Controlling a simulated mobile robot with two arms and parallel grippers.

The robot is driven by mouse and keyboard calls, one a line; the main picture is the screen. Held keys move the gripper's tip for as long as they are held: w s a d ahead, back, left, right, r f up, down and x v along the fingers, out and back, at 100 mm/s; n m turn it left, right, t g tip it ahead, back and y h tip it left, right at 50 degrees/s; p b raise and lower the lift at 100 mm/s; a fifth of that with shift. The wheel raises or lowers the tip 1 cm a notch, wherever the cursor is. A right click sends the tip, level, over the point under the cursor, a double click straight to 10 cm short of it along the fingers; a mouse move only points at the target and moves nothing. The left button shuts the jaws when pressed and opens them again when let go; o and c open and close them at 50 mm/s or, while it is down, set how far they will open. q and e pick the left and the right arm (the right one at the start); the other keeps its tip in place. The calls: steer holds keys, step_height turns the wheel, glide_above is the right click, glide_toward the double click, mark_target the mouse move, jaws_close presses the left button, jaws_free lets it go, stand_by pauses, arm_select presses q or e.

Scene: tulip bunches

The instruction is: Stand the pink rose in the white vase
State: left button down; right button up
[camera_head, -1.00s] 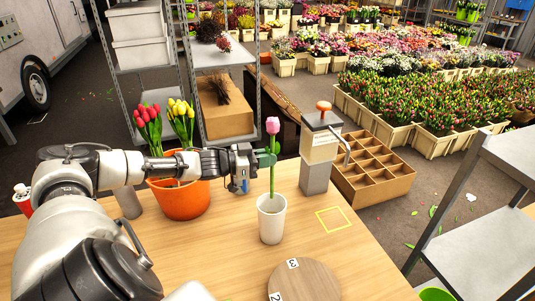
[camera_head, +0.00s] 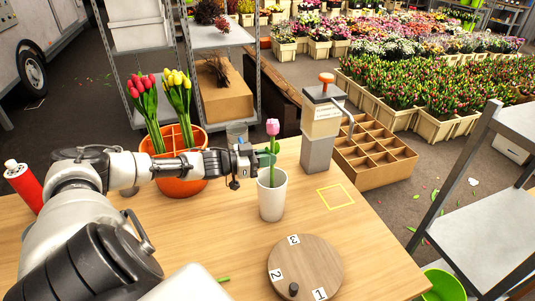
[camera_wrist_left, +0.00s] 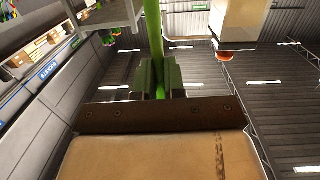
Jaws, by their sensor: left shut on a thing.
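The pink rose (camera_head: 272,127) is upright, its bloom above my left gripper (camera_head: 267,159). The gripper is shut on its green stem, which also shows between the jaws in the left wrist view (camera_wrist_left: 155,40). The white vase (camera_head: 271,201) stands on the wooden table just below the gripper. The stem runs down into the vase's mouth; its lower end is hidden by the vase wall. My right gripper is not in view.
An orange pot (camera_head: 183,187) with red and yellow tulips stands left of the vase. A dispenser (camera_head: 319,135) stands behind right, near a divided crate (camera_head: 375,176). A numbered round board (camera_head: 308,265) lies in front. The yellow-outlined square (camera_head: 335,197) is empty.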

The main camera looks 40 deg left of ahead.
arm_select(q)
steer(key=shift+f+b, duration=1.3)
steer(key=shift+f, duration=1)
steer(key=shift+c, duration=2.4)
jaws_free()
steer(key=shift+s+a, duration=0.15)
steer(key=shift+s, duration=0.1)
steer(key=v, duration=1)
